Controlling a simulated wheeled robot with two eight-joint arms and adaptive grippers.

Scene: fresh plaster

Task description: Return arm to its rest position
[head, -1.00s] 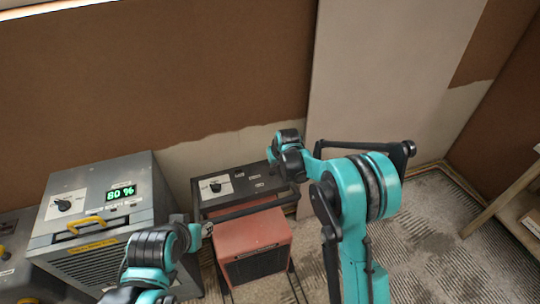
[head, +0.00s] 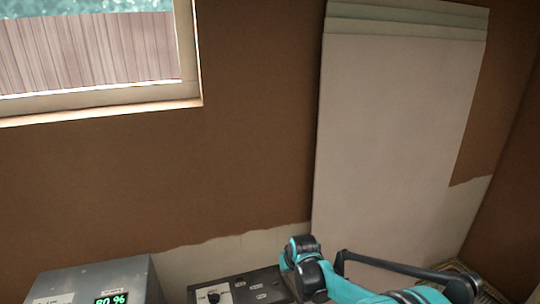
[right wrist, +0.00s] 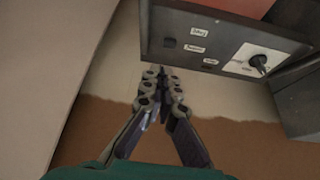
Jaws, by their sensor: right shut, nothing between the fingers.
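My right arm (head: 350,290), teal and black, comes in at the bottom of the head view, just right of the heater's dark control panel (head: 240,288). Its gripper cannot be made out there. In the right wrist view my right gripper (right wrist: 158,74) is shut and empty. Its fingertips show just beside the same control panel (right wrist: 200,45), which has a knob and small labels; I cannot tell if they touch it. My left arm and gripper are not in view.
A grey machine (head: 75,280) with a green "80 %" display stands at the lower left. Tall pale boards (head: 395,130) lean on the brown wall (head: 250,130). A window (head: 90,55) is at the upper left. The floor is mostly out of view.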

